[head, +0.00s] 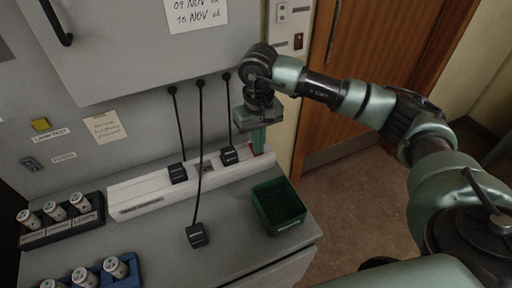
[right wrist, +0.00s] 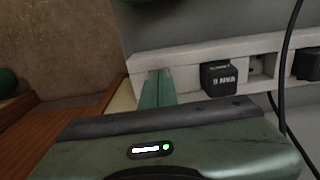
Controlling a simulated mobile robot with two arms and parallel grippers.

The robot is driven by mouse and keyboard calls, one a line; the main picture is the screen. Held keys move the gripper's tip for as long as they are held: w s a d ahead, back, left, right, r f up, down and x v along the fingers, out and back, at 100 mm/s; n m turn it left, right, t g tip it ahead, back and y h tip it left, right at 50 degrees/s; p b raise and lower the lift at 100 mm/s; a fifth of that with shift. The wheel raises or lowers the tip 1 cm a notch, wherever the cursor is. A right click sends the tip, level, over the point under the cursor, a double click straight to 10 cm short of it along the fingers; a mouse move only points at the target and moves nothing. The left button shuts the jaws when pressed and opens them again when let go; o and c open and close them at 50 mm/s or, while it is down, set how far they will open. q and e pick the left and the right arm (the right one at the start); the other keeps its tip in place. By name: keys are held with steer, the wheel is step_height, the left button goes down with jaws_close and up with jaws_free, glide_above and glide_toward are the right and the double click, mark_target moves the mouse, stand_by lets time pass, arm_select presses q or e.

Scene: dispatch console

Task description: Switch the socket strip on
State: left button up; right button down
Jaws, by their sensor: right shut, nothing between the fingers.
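The white socket strip (head: 140,196) lies along the back of the console top; it also shows in the right wrist view (right wrist: 190,62). Two black plugs sit in it, one near the middle (head: 178,173) and one nearer the right end (head: 229,154). My right gripper (head: 259,147) is shut and empty, pointing down at the strip's right end. In the right wrist view its green fingers (right wrist: 158,88) overlap that end; I cannot tell whether they touch it. A small reddish patch shows beside the fingertips, but the switch is mostly hidden. My left gripper is not in view.
A loose black plug (head: 197,235) lies in front of the strip, its cable crossing over it. A green open bin (head: 279,206) stands at the front right. Racks with white-capped cylinders, one black (head: 62,232) and one blue (head: 127,268), stand at the left.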

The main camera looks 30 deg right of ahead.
steer(key=shift+r, duration=0.15)
step_height(320, 180, up, 7)
steer(key=p, duration=0.3)
stand_by(0.4)
steer(key=shift+f, duration=0.25)
